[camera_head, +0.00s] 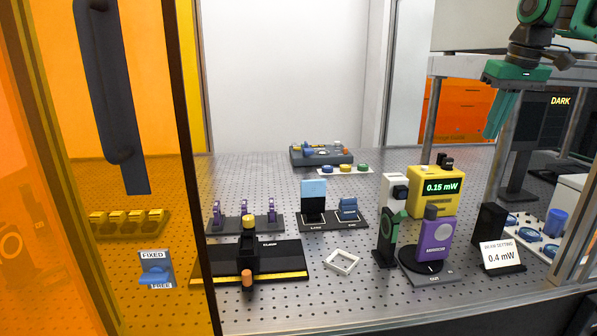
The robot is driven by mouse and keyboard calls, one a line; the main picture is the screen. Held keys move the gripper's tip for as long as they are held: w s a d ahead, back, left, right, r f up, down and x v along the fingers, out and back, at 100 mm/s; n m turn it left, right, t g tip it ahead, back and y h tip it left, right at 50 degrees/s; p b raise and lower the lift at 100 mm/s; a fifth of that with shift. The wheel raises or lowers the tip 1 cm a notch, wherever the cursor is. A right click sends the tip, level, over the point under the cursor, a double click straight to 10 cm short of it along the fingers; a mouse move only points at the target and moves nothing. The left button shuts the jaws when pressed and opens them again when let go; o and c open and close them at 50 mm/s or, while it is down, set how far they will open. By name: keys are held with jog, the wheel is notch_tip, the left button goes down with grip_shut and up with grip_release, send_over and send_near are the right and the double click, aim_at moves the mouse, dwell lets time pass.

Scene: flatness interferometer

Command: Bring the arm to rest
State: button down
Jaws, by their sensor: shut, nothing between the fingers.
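My gripper (500,113) is at the upper right, with green fingers pointing down. It is shut and empty. It hangs in the air above the right part of the perforated optical table (300,305), in front of a metal frame post and a dark screen. It touches nothing that I can see. My arm comes in from the top right corner, and its upper links are cut off by the picture edge.
Below stand a yellow meter (427,203) reading 0.15 mW, a purple mount (434,240) and a "0.4 mW" sign (500,257). A dark screen (543,140) reads DARK. An orange panel door (90,60) stands at left. The table's front middle is clear.

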jog(key=s+a+f+m+g, duration=0.1)
jog(key=s+f+m, duration=0.1)
jog(key=s+f, duration=0.7)
jog(key=s+a+f+m+g, duration=0.1)
jog(key=s+a+f+m, duration=0.1)
jog(key=s+f, duration=0.8)
jog(key=s+a+f+m+g, duration=0.1)
jog(key=s+f+m, duration=0.2)
jog(key=s+f, duration=0.7)
jog(key=s, duration=0.9)
jog(key=shift+s+a+f, duration=0.15)
jog(key=shift+s+a, duration=0.05)
jog(key=shift+w+f, duration=0.2)
jog(key=shift+w, duration=0.4)
